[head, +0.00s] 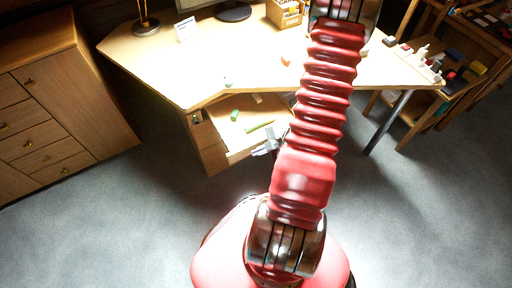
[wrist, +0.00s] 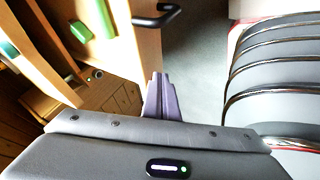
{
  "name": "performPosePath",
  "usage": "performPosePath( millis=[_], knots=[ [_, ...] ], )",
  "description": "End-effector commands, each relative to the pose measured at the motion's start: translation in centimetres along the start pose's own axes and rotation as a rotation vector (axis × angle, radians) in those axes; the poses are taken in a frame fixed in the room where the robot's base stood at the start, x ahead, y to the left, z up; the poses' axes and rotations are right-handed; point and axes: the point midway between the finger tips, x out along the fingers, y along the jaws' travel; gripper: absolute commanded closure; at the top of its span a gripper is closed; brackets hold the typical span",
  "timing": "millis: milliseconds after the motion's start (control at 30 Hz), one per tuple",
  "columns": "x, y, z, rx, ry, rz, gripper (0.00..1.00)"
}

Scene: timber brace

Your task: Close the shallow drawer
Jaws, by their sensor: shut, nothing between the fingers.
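The shallow drawer (head: 222,129) under the desk stands pulled out, with a green block (head: 235,115) and a yellow-green stick (head: 259,126) inside. In the wrist view, its pale wooden front panel (wrist: 146,62) carries a dark bar handle (wrist: 158,18); green things show inside, behind the panel. My gripper (head: 265,148) is beside the drawer's front edge in the head view. In the wrist view my gripper (wrist: 160,80) is shut and empty, its fingertips close to the panel, below the handle in the picture. I cannot tell whether they touch it.
The desk (head: 180,60) holds a lamp (head: 146,22), a monitor stand and small items. A metal desk leg (head: 388,122) stands to the right. A wooden cabinet (head: 60,100) is at the left. Grey carpet (head: 120,220) is clear in front. My red arm hides part of the desk.

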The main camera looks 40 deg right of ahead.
Motion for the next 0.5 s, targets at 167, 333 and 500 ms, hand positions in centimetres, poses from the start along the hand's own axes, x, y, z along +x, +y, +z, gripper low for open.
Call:
performPosePath(
  millis=[167, 333, 500],
  knots=[
    [0.8, 1.4, 0.0, -0.001, 0.0, 0.0, 1.0],
    [0.9, 1.8, 0.0, 0.001, 0.0, 0.0, 1.0],
    [0.9, 1.7, 0.0, 0.001, 0.0, 0.0, 1.0]
  ],
)
